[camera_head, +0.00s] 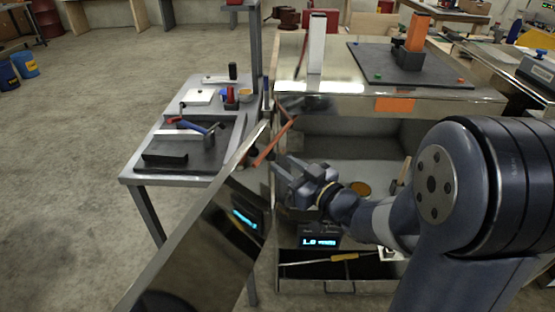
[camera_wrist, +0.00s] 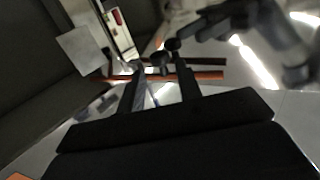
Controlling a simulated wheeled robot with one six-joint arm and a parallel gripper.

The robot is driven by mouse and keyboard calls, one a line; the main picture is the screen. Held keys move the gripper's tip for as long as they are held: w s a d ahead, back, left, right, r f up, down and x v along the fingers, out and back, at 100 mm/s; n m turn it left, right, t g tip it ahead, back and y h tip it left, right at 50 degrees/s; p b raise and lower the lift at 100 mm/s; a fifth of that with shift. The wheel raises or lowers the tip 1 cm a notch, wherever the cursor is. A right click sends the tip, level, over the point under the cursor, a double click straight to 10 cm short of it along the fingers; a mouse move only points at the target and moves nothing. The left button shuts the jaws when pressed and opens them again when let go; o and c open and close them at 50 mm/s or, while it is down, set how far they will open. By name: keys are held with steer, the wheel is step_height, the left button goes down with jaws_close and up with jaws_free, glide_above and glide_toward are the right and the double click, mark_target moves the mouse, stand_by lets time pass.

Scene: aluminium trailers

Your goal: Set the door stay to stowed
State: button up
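The door stay appears to be the thin orange-red bar (camera_head: 275,143) slanting between the open shiny metal door (camera_head: 205,245) and the trailer's left front edge. My gripper (camera_head: 279,167) is just below and right of the bar's lower end, in front of the trailer opening. In the wrist view the two dark fingers (camera_wrist: 157,66) are apart with nothing clearly between them. An orange-brown bar (camera_wrist: 208,75), probably the same stay, crosses beyond the fingertips. I cannot tell whether the fingers touch it. The stay's end fixings and its stowed seat are not clear.
A grey side table (camera_head: 205,98) with tools stands left, behind the door. The trailer top (camera_head: 325,85) carries a black mat (camera_head: 365,72) and an orange block. Below my gripper are a display box (camera_head: 318,241) and an open tray (camera_head: 320,286).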

mark_target(275, 158)
steer(key=shift+x, duration=1.85)
steer(key=shift+c, duration=0.4)
jaws_close()
steer(key=shift+s, duration=0.1)
